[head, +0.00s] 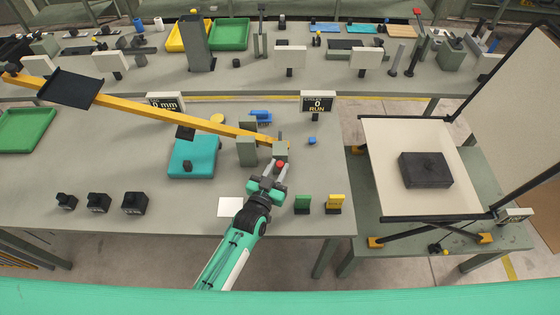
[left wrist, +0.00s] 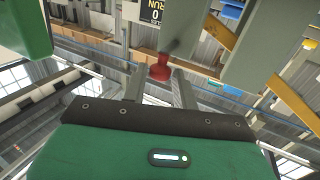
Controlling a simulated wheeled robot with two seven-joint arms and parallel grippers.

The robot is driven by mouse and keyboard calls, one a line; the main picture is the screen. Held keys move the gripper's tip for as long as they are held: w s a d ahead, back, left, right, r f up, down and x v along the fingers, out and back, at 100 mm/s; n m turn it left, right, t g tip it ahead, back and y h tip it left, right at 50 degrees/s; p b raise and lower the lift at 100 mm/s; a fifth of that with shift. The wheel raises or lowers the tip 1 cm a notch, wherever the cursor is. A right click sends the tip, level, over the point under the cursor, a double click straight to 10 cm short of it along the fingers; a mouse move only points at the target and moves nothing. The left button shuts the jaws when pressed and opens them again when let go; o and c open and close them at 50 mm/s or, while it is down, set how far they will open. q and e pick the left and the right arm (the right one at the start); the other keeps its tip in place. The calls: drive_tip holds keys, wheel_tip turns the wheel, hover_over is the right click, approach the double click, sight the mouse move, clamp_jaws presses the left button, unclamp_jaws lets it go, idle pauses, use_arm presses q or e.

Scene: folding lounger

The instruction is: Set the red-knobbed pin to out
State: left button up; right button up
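The red-knobbed pin (head: 280,163) is on the front of a small grey block (head: 280,150) at the right end of a yellow beam (head: 200,115). My left gripper (head: 275,174) reaches up to it from the front table edge. In the left wrist view the red knob (left wrist: 160,70) sits at the gap between my two fingers (left wrist: 160,88). The fingers are apart, with a visible gap at the left of the knob; contact at the right is unclear. The pin's shaft is mostly hidden behind the knob. My right gripper is not in view.
A grey post (head: 246,151) and a teal box (head: 194,158) stand left of the pin. A display reading 0 RUN (head: 318,102) is behind it. A lounger (head: 390,135) carries a dark weight (head: 425,168).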

use_arm(q)
drive_tip(key=shift+x, duration=1.1)
clamp_jaws()
drive_tip(key=shift+s, duration=0.2)
drive_tip(key=s+p, duration=0.2)
drive_tip(key=s, duration=0.3)
drive_tip(key=shift+f, duration=0.15)
